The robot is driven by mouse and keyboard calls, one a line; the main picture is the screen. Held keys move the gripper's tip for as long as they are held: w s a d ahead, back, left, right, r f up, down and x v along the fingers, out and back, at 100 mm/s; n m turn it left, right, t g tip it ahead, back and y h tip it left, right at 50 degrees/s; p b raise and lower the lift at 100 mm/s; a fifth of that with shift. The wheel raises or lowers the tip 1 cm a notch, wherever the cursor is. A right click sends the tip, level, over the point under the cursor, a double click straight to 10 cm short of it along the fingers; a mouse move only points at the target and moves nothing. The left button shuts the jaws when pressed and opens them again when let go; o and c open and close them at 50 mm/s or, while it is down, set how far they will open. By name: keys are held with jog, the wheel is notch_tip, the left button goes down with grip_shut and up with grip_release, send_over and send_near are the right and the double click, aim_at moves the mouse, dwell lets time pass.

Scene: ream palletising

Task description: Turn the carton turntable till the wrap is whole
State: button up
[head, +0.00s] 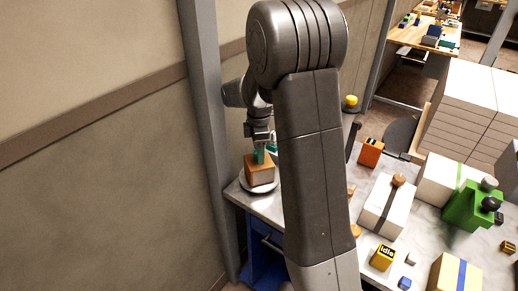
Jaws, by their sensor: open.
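A small brown carton (259,175) sits upright on the round white turntable (262,190), at the left end of the grey table. My gripper (264,154) points down at the carton's top, with teal fingertips. It is open; at this size I cannot tell whether a finger touches the carton. My own arm fills the middle of the head view and hides the right side of the turntable area. The wrap cannot be made out on the carton's visible faces.
A grey post (207,130) and the wall stand close left of the turntable.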

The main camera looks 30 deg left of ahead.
grip_shut()
